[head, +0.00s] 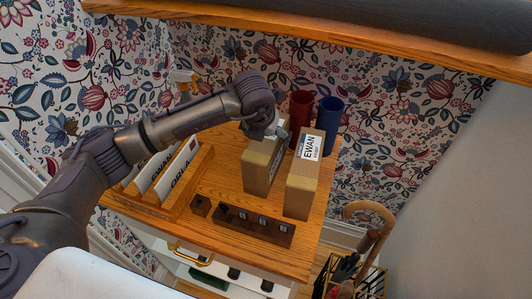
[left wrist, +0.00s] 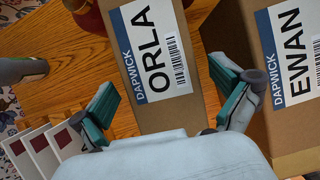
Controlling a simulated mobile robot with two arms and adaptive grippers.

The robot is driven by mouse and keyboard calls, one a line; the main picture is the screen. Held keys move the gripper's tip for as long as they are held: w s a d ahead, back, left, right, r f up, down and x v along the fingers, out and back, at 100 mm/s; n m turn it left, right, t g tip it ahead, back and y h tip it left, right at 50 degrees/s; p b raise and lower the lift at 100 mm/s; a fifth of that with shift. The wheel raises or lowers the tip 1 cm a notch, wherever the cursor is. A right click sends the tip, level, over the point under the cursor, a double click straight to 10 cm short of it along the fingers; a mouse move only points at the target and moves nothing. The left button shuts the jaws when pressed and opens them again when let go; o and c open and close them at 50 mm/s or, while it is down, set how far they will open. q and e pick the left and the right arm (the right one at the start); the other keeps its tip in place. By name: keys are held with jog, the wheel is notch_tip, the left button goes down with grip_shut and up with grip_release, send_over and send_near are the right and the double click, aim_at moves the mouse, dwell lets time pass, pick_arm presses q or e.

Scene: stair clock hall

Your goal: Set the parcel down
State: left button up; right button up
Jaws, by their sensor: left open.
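A tall brown cardboard parcel (head: 258,172) stands upright on the wooden cabinet top (head: 222,182). In the left wrist view its label reads ORLA (left wrist: 152,60). My left gripper (head: 275,132) is at the upper end of this parcel. In the left wrist view the fingers of my left gripper (left wrist: 165,85) are spread, one on each side of the ORLA parcel, with a gap at the left finger. A second parcel labelled EWAN (head: 302,185) stands upright just to the right; it also shows in the left wrist view (left wrist: 288,130). My right gripper is not in view.
A wooden rack (head: 150,205) with EWAN and ORLA cards stands at the left. A low dark wooden holder (head: 255,224) lies in front. A red cup (head: 300,108) and a blue cup (head: 330,118) stand behind. A basket with canes (head: 372,282) is at the lower right.

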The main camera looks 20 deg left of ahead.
pick_arm(q)
jog(key=shift+c, duration=0.2)
dwell(0.3)
jog(key=c, duration=1.9)
